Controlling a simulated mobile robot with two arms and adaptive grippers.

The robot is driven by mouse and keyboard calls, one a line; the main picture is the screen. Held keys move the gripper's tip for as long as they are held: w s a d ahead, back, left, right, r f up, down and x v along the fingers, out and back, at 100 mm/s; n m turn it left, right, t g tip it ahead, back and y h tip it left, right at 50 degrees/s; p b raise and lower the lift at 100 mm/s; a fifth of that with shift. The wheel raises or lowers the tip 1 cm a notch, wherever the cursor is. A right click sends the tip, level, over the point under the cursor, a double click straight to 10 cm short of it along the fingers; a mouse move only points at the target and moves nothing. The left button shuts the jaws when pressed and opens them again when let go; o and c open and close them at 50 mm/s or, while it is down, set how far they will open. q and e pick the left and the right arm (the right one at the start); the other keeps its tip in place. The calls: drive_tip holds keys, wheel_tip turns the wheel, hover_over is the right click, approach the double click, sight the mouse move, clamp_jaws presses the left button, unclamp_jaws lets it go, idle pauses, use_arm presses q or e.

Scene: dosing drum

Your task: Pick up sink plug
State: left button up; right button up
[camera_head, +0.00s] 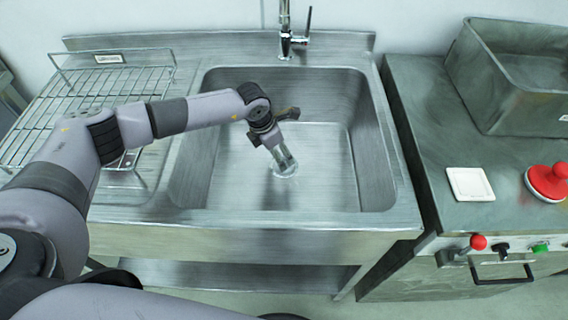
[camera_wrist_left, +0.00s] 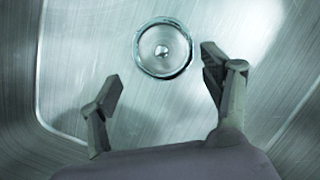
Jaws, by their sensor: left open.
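The sink plug (camera_wrist_left: 162,50) is a small round metal piece with a raised centre, seated in the drain ring on the sink floor in the left wrist view. In the head view the drain area (camera_head: 285,168) shows at the tip of my left gripper (camera_head: 281,158), which partly hides it. My left gripper, also in the left wrist view (camera_wrist_left: 158,83), is open and empty, its two fingers apart. In that view the plug lies beyond the fingertips, between them and a little toward the right finger. I see no contact. My right gripper is not in view.
The steel sink (camera_head: 330,185) has walls all around my left gripper. A faucet (camera_head: 286,40) stands at the back edge. A wire rack (camera_head: 100,100) is at left.

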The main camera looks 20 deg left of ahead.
sight(276, 167)
use_arm(q)
drive_tip(key=shift+d+p+x, duration=0.1)
drive_tip(key=shift+p+x, duration=0.1)
drive_tip(key=shift+x, duration=1.15)
drive_tip(key=shift+d+p+x, duration=0.15)
drive_tip(key=shift+x, duration=1.25)
drive_tip(key=shift+w, duration=0.1)
drive_tip(key=shift+r, duration=0.1)
drive_tip(key=shift+a, duration=0.1)
drive_tip(key=c, duration=1.6)
drive_tip(key=shift+o, duration=0.2)
